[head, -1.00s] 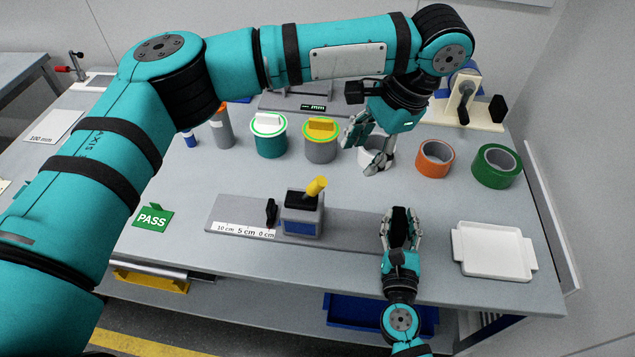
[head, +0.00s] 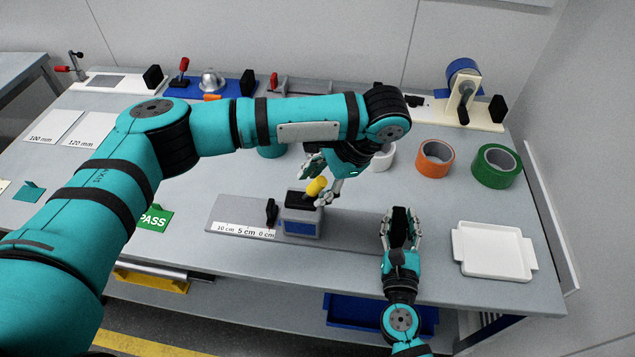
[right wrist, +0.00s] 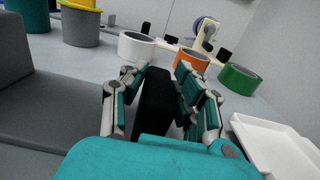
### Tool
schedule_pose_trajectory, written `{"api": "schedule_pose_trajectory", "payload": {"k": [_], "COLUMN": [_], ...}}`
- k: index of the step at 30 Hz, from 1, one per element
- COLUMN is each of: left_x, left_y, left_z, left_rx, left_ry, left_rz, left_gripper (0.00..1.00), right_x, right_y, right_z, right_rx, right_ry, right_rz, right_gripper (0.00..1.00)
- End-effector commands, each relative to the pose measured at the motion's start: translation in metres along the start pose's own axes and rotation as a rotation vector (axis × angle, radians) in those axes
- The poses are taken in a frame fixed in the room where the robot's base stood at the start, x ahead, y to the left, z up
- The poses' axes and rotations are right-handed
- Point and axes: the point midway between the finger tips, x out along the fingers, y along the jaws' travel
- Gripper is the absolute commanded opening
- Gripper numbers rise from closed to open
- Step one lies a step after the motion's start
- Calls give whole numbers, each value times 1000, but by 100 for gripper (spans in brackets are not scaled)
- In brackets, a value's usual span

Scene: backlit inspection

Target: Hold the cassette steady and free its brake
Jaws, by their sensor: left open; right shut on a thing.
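The cassette (head: 301,225) is a grey box with a blue front panel and a dark top, upright on a long grey base plate (head: 350,236). A yellow lever (head: 316,187), likely its brake, sticks up from its top, tilted right. My left gripper (head: 321,181) is open just over the cassette, its fingers close around the lever; contact cannot be told. My right gripper (head: 399,218) is shut on a black block (right wrist: 154,98) near the plate's right end. A dark grey side, likely the cassette's, shows left in the right wrist view.
A black stop (head: 271,212) and a scale strip lie left of the cassette. A white tray (head: 493,250) is at right. White, orange (head: 435,159) and green (head: 497,166) rings stand behind. My left arm hides part of the table's back.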

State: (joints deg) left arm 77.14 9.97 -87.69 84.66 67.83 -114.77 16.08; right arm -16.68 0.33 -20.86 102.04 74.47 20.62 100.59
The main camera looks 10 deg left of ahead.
Motion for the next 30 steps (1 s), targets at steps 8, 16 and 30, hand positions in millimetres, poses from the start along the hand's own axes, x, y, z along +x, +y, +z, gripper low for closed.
{"api": "schedule_pose_trajectory", "payload": {"k": [8,16,30], "left_x": [3,3,3], "left_y": [0,0,0], "left_z": [0,0,0], "left_rx": [0,-1,-2], "left_ry": [1,0,1], "left_rz": [0,0,0], "left_gripper": [48,18,0], "right_x": [-1,-1,-1], "right_y": [-1,-1,-1], "right_z": [-4,-4,-4], "right_rx": [-1,0,0], "right_ry": [8,8,8], "right_rz": [-2,-1,-1], "right_gripper": [0,0,0]}}
